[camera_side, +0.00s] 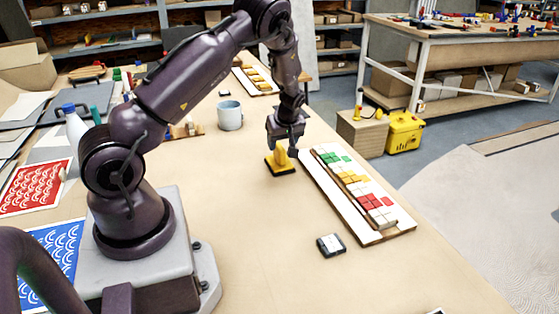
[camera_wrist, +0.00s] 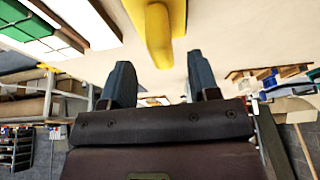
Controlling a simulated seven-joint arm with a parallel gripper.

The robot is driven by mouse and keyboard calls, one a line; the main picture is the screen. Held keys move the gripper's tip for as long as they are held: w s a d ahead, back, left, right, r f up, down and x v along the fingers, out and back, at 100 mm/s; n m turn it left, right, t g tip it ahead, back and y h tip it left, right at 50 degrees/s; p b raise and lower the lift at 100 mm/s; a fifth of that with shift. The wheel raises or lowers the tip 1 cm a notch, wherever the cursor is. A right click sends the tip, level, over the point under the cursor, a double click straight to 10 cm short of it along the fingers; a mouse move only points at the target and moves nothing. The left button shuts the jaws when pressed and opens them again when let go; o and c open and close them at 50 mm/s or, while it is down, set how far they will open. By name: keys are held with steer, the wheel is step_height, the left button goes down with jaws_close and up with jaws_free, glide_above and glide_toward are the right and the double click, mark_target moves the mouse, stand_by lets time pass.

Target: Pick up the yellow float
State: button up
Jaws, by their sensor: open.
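The yellow float (camera_side: 282,160) has a yellow top on a dark base and stands on the tan table, left of the mosaic panel. My gripper (camera_side: 290,148) is right above its upper part in the side view; I cannot tell there whether they touch. In the wrist view the float (camera_wrist: 158,35) shows at the top of the picture, beyond the fingertips. My gripper (camera_wrist: 164,78) has its two fingers apart there, with nothing between them.
The mosaic panel (camera_side: 390,234) with green, yellow, white and red tiles lies to the right of the float. The front table surface (camera_side: 280,230) is mostly clear.

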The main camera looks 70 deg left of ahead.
mark_target(280, 146)
steer(key=x, duration=0.5)
steer(key=shift+s+a+f, duration=0.1)
steer(key=shift+a, duration=0.1)
jaws_close()
